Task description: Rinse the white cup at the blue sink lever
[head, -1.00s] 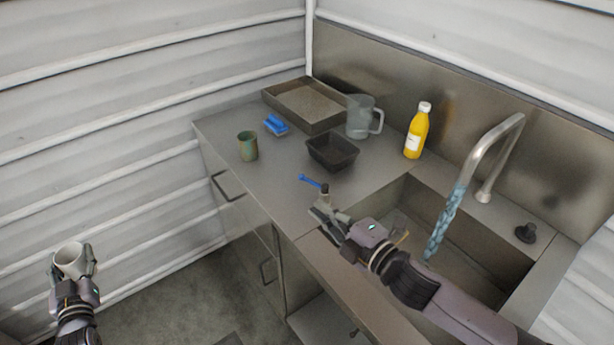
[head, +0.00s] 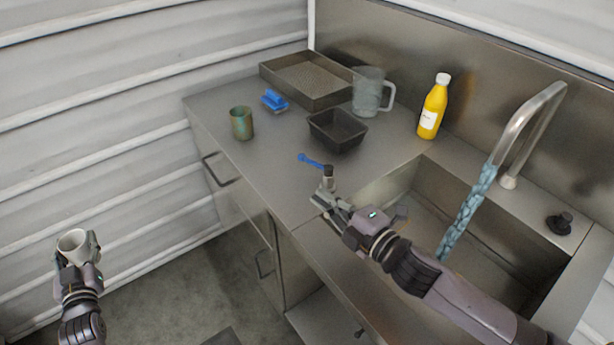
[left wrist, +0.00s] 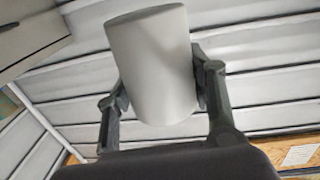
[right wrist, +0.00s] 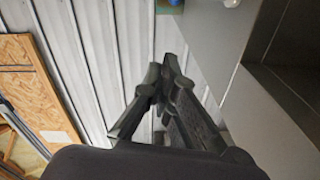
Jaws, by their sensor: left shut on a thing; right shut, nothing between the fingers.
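My left gripper (head: 76,262) is shut on the white cup (head: 73,241) and holds it in the air over the floor, left of the counter. The cup (left wrist: 153,65) fills the middle of the left wrist view between the two fingers. My right gripper (head: 322,200) is shut and empty at the front of the counter, beside the blue lever (head: 313,161) on its dark and metal post (head: 328,178). In the right wrist view the fingertips (right wrist: 166,80) are together. Water (head: 467,213) runs from the tap (head: 524,122) into the sink (head: 425,195).
A green-brown cup (head: 241,123), a blue brush (head: 274,101), a black bin (head: 337,131), a metal tray (head: 306,80), a clear jug (head: 369,93) and a yellow bottle (head: 433,107) stand on the counter (head: 265,180). My right arm crosses the sink's front edge.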

